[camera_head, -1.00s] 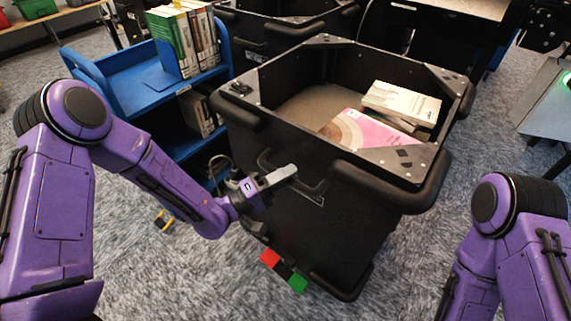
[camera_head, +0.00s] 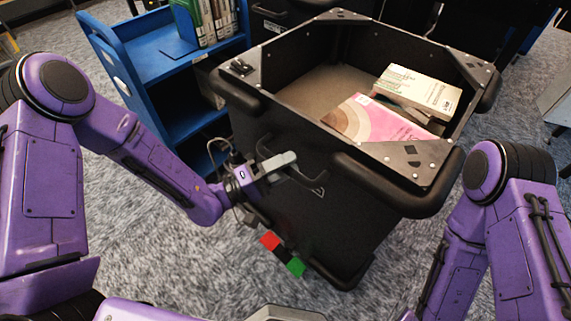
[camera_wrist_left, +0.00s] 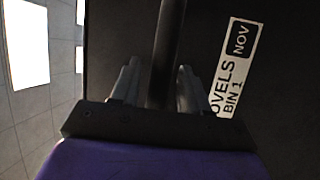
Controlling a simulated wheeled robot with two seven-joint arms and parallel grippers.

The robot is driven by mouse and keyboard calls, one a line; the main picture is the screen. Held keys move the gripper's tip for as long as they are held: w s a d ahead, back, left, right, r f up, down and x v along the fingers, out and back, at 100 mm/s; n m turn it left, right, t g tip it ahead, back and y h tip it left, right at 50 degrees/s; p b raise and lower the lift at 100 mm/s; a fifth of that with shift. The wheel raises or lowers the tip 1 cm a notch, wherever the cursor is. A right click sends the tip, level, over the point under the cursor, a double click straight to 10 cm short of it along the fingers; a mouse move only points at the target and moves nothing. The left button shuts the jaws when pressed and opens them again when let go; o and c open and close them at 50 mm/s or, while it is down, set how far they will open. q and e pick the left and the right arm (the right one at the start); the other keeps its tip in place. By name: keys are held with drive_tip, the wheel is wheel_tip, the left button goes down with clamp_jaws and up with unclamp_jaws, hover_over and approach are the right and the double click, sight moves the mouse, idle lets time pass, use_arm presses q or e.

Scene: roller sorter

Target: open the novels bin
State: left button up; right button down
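The novels bin (camera_head: 390,190) is a black, open-topped bin in the middle of the head view. A label reading "NOVELS BIN 1" (camera_wrist_left: 237,75) shows on its dark face in the left wrist view, partly cut off by a finger. A black bar handle (camera_head: 318,184) is on its front face. My left gripper (camera_head: 277,162) is at this handle. In the left wrist view the handle bar (camera_wrist_left: 168,55) runs between its two fingers, which are close in on both sides. My right arm (camera_head: 510,230) is at the right; its gripper is out of view.
A pink book (camera_head: 375,122) and a pale book (camera_head: 418,88) lie inside the bin. A blue cart (camera_head: 150,60) with upright books (camera_head: 212,20) stands behind left, close to the bin. Red (camera_head: 270,240) and green (camera_head: 296,267) blocks show low at the bin's front. Carpet is clear in front.

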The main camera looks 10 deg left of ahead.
use_arm(q)
drive_tip(key=v, duration=1)
drive_tip(key=shift+a+b, duration=0.2)
drive_tip(key=shift+b, duration=0.25)
drive_tip(key=shift+s+f, duration=0.1)
drive_tip(key=shift+s, duration=0.05)
drive_tip(key=w+a+f+n+y+p, duration=0.1)
drive_tip(key=a+f+y, duration=0.3)
drive_tip(key=f+y, duration=0.3)
drive_tip(key=a+f+n+y+p, duration=0.1)
drive_tip(key=a+f+y, duration=0.3)
drive_tip(key=f+y, duration=0.25)
drive_tip(key=s+a+f+g+y+p, duration=0.1)
drive_tip(key=s+a+f+g+y, duration=0.2)
drive_tip(key=s, duration=0.6)
drive_tip(key=s+a+f+m+g+y+p, duration=0.1)
drive_tip(key=s+a+f+g+y+p, duration=0.1)
drive_tip(key=s, duration=0.7)
drive_tip(key=a+f+g+y, duration=0.1)
drive_tip(key=f+g, duration=0.1)
drive_tip(key=g, duration=0.1)
drive_tip(key=shift+s+a, duration=0.15)
drive_tip(key=shift+s, duration=0.2)
